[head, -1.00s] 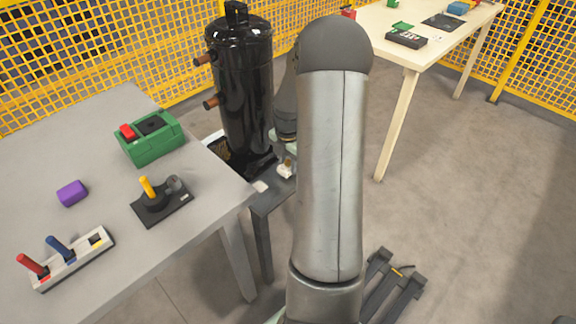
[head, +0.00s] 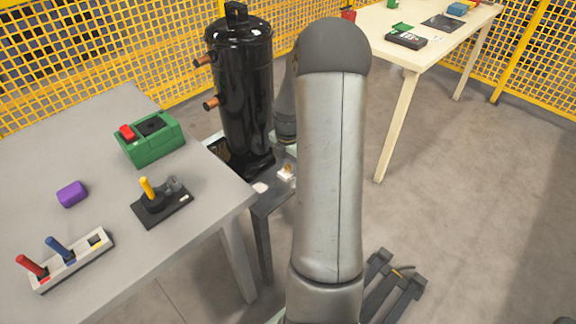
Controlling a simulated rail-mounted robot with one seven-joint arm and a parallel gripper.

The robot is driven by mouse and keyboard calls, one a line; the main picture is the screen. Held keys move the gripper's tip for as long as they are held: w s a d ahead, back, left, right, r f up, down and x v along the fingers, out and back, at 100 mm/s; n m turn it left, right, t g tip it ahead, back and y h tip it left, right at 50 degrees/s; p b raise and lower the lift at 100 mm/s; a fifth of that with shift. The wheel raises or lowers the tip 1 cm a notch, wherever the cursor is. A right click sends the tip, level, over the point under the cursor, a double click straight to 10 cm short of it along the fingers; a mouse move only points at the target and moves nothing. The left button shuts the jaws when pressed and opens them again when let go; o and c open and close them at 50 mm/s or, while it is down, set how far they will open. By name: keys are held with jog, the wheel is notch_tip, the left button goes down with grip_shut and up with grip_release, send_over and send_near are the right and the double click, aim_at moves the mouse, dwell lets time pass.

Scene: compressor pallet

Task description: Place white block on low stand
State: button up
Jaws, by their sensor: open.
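The white block (head: 286,174), with a small brownish-gold part on top, sits on the low stand (head: 272,201), a narrow dark-grey bench between the grey table and my arm. A flat pale patch (head: 261,188) lies on the stand to the left of the block. My gripper (head: 289,152) is just above the block, pointing down and open. It is small and partly hidden by my own forearm, so whether its fingers touch the block cannot be told.
A tall black compressor tank (head: 245,100) with copper stubs stands close behind the stand. The grey table (head: 110,252) at left carries a green box (head: 151,147), a yellow-stick unit (head: 160,202), a purple block (head: 72,194) and a lever panel (head: 72,262). A cream table (head: 397,120) stands at back right.

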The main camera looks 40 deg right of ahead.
notch_tip(320, 180, up, 11)
jog(key=p, duration=0.1)
jog(key=s+a+r+m, duration=0.2)
jog(key=s+a+m, duration=0.15)
jog(key=a, duration=0.45)
jog(key=s+a+r+m, duration=0.2)
jog(key=a+r+m, duration=0.15)
jog(key=a, duration=0.45)
jog(key=s+a+f+m, duration=0.1)
jog(key=s+a+m, duration=1)
jog(key=s, duration=0.3)
jog(key=shift+f+m, duration=0.15)
jog(key=shift+m, duration=0.45)
